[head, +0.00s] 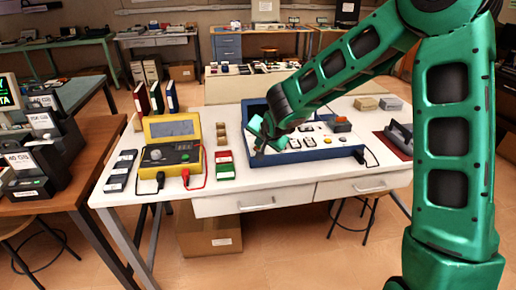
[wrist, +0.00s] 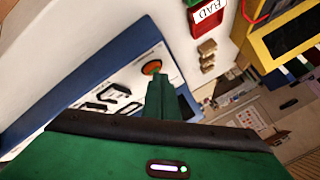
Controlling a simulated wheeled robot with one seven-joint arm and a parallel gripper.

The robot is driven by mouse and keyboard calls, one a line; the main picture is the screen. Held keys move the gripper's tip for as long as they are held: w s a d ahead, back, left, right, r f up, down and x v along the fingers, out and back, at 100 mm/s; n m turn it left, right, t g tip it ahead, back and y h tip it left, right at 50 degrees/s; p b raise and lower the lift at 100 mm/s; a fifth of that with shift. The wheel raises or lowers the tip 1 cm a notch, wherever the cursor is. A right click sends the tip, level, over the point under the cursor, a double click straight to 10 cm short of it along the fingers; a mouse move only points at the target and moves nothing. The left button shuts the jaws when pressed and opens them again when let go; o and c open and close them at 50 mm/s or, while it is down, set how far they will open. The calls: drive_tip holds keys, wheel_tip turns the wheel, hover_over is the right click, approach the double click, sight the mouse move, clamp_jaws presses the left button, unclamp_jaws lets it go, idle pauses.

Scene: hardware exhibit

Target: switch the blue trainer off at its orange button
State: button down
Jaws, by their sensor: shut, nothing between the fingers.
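The blue trainer (head: 318,155) is a blue case with a white panel. It sits on the white table, and its panel also shows in the wrist view (wrist: 118,72). The orange button (wrist: 151,67) is a round disk near the panel's edge in the wrist view. In the head view I cannot make it out behind my gripper. My gripper (wrist: 159,80) is shut and empty. Its fingertips overlap the lower edge of the button in the wrist view; I cannot tell whether they touch it. In the head view my gripper (head: 262,137) is over the panel's left part.
A yellow meter (head: 171,159) with leads stands left of the trainer. Red and green boxes (head: 225,166) and small tan blocks (head: 221,134) lie between them. A grey holder on a red mat (head: 399,136) is at the right.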

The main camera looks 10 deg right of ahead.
drive_tip(key=shift+f, duration=0.15)
idle(0.3)
drive_tip(key=shift+r, duration=0.5)
drive_tip(key=shift+r, duration=0.1)
drive_tip(key=shift+r, duration=2.9)
